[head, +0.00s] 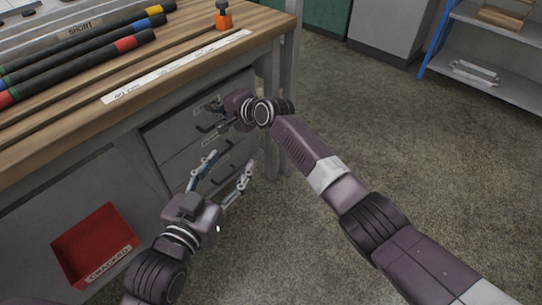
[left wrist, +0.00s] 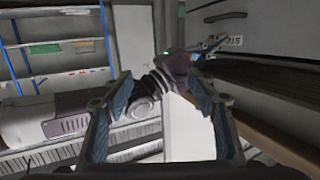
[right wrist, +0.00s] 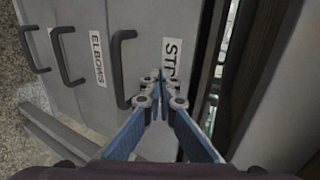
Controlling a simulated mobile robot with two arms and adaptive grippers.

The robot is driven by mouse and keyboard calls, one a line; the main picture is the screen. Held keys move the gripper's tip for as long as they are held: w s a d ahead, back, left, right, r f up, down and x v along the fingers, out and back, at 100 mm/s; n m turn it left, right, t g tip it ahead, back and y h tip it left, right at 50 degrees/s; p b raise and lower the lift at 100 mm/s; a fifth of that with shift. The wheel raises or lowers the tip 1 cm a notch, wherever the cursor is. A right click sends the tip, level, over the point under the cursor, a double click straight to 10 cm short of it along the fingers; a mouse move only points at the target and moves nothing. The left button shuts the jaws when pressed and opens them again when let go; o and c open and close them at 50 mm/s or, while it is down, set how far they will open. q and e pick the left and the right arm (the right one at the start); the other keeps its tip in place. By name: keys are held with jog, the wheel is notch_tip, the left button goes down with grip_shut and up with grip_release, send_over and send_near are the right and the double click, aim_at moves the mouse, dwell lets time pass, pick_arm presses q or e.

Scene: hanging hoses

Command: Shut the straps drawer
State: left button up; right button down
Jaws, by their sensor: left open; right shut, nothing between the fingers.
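The straps drawer (right wrist: 145,28) is a grey front with a dark bar handle and a label partly hidden by my fingers. A dark gap with rails shows beside its front edge in the right wrist view; how far out it stands is unclear. In the head view it is the top drawer (head: 172,128) under the bench. My right gripper (head: 208,117) is shut and empty, fingertips (right wrist: 155,80) in front of the label, beside the handle; contact is unclear. My left gripper (head: 231,160) is open and empty, lower and nearer, in front of the drawers. Its fingers (left wrist: 160,78) frame my right arm.
The elbows drawer (right wrist: 88,30) is next to the straps drawer, with another handle beyond. The wooden bench top (head: 190,60) overhangs them and carries hoses and an orange-based item (head: 223,20). A red bin (head: 95,245) is at lower left. Floor on the right is clear.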

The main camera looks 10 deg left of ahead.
jog(key=shift+s+d+p, duration=0.25)
jog(key=shift+d+p, duration=0.1)
jog(key=shift+p, duration=0.4)
pick_arm(q)
jog(key=s+a+f+g+y+p, duration=0.1)
jog(key=s+a+f+g, duration=0.1)
jog(key=s+f+g, duration=0.3)
jog(key=s+a+f+g+y+p, duration=0.1)
jog(key=s+a+f+g, duration=0.15)
jog(key=f, duration=0.45)
jog(key=s+a+f+g+y+p, duration=0.25)
jog(key=s+g, duration=0.25)
jog(key=s, duration=0.7)
notch_tip(320, 180, down, 15)
jog(key=w+g+p, duration=0.1)
jog(key=p, duration=0.4)
jog(key=shift+d+n+h, duration=0.15)
jog(key=shift+n+h, duration=0.15)
jog(key=shift+h, duration=0.15)
pick_arm(e)
jog(key=s+d, duration=0.5)
jog(key=d, duration=0.2)
jog(key=shift+s+d, duration=0.15)
pick_arm(q)
jog(key=shift+w+r, duration=0.1)
